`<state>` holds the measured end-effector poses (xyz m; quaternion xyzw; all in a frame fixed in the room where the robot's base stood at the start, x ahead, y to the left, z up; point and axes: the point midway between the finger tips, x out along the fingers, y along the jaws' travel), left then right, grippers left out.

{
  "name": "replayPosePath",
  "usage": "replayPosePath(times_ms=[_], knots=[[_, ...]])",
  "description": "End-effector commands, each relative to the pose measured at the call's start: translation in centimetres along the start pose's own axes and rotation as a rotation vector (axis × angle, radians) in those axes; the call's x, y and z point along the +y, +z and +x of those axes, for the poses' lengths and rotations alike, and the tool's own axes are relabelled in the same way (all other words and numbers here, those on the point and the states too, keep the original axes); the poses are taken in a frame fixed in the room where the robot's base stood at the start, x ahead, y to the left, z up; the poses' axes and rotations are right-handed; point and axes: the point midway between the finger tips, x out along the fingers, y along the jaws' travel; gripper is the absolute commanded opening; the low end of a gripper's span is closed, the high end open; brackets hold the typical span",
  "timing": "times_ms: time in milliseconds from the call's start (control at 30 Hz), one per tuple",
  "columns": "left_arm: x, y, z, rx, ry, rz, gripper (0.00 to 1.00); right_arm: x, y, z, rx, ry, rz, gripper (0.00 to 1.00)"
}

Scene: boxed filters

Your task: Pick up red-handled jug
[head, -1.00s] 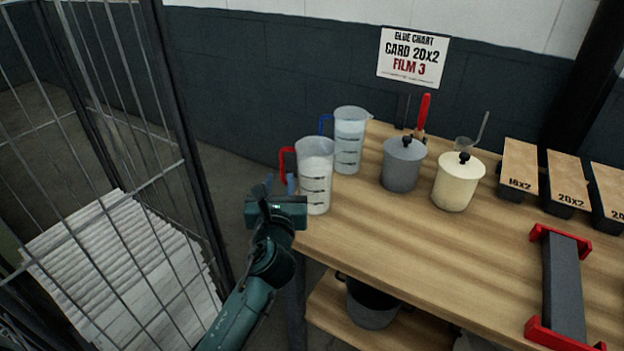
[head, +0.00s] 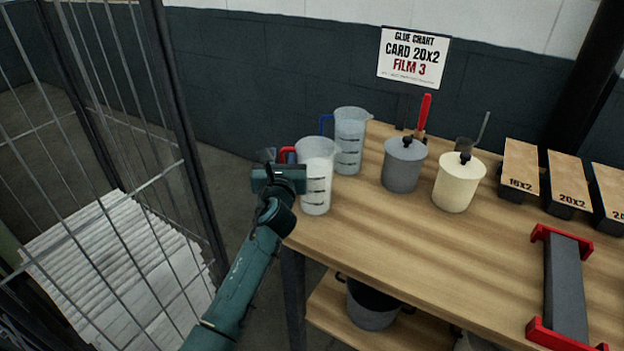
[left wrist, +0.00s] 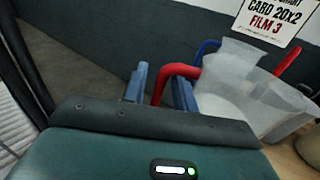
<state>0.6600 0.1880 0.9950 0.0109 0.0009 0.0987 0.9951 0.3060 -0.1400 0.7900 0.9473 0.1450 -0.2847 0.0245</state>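The red-handled jug (head: 316,182) is clear with dark marks and pale contents. It stands upright at the table's left end, its red handle (head: 287,153) pointing left. My left gripper (head: 270,157) is at the handle, left of the jug; its arm hides part of the handle in the head view. In the left wrist view the two blue fingers (left wrist: 161,82) are apart, with the red handle (left wrist: 180,70) between them. I see a gap on the left finger's side; contact with the right finger is unclear. My right gripper is not in view.
A blue-handled jug (head: 350,140) stands close behind the red-handled one. A grey lidded pot (head: 404,168) and a cream pot (head: 458,185) stand to the right on the wooden table (head: 400,245). A wire cage (head: 185,150) is left of my arm.

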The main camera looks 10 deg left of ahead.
Motion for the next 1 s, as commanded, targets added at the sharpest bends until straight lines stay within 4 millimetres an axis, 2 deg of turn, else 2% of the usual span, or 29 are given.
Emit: replayPosePath(times_ms=[33,367,1000], knots=[[0.0,-0.01,-0.02,0.0,0.0,0.0,0.27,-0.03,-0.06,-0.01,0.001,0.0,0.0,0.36],[0.01,-0.02,-0.05,0.0,0.0,0.0,0.0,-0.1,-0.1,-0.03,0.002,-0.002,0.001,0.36],[0.03,-0.03,-0.05,0.0,0.0,0.0,0.0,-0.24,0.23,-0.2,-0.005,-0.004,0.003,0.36]])
